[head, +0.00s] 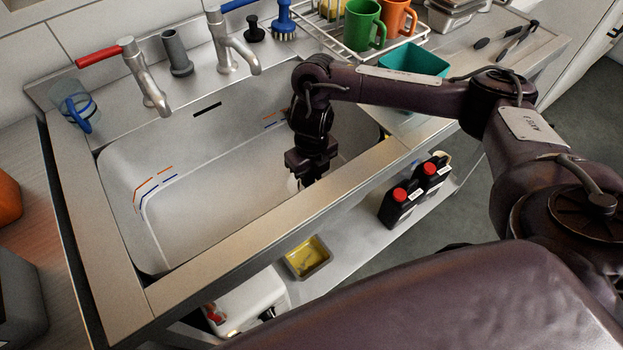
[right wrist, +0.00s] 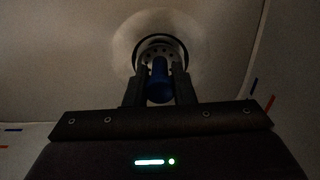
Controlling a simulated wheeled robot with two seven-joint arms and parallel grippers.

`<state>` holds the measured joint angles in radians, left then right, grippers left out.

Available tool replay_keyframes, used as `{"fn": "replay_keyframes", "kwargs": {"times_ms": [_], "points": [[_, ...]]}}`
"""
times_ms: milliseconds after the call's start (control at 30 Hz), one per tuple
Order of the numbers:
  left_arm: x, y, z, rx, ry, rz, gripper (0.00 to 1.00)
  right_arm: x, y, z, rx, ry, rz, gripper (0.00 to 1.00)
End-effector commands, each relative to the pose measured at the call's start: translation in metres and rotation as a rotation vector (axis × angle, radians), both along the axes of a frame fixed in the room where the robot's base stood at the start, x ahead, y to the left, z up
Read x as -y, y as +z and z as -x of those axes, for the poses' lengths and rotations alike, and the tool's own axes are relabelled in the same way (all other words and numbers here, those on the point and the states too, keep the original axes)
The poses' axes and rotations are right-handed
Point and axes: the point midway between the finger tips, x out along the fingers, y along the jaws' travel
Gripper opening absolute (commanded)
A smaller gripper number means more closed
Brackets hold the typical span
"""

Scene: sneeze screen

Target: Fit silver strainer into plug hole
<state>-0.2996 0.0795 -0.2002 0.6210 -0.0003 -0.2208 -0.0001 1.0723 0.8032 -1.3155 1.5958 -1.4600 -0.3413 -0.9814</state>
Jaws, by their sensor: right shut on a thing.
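My right gripper (head: 308,182) is low inside the steel sink basin, and its fingers also show in the right wrist view (right wrist: 159,88). It is shut on a blue knob (right wrist: 159,80) that stands up from the silver strainer (right wrist: 148,54). Part of the strainer's holed face shows beyond the fingers, inside a dark ring. A pale round dished area (right wrist: 122,42) around it looks like the plug hole's surround. I cannot tell whether the strainer is seated in the hole or just above it. In the head view the gripper hides the strainer and hole. My left gripper is not in view.
The sink basin (head: 215,185) is otherwise empty around my arm. A red-handled tap (head: 140,72) and a second tap (head: 228,45) lean over its back edge. A teal tub (head: 413,62) and a rack with mugs (head: 362,24) stand at the right.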

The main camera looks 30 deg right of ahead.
Motion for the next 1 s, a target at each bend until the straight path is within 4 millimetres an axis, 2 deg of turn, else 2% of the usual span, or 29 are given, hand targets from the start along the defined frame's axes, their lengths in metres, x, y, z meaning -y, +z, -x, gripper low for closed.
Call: {"fn": "replay_keyframes", "kwargs": {"times_ms": [67,500,533,667,1000], "points": [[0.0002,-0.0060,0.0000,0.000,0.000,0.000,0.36,-0.0003,-0.0109,0.0003,-0.001,-0.001,-0.001,0.01],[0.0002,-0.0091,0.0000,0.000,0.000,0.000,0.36,0.0003,-0.0159,-0.0003,0.001,-0.001,0.000,0.01],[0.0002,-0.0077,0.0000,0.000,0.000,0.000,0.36,0.0002,-0.0143,-0.0004,0.001,-0.001,0.000,0.27],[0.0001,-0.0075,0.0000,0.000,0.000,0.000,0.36,0.0003,-0.0141,-0.0003,0.001,-0.001,0.000,0.43],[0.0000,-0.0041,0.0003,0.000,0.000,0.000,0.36,0.0002,-0.0098,-0.0005,0.001,-0.001,0.001,0.44]]}}
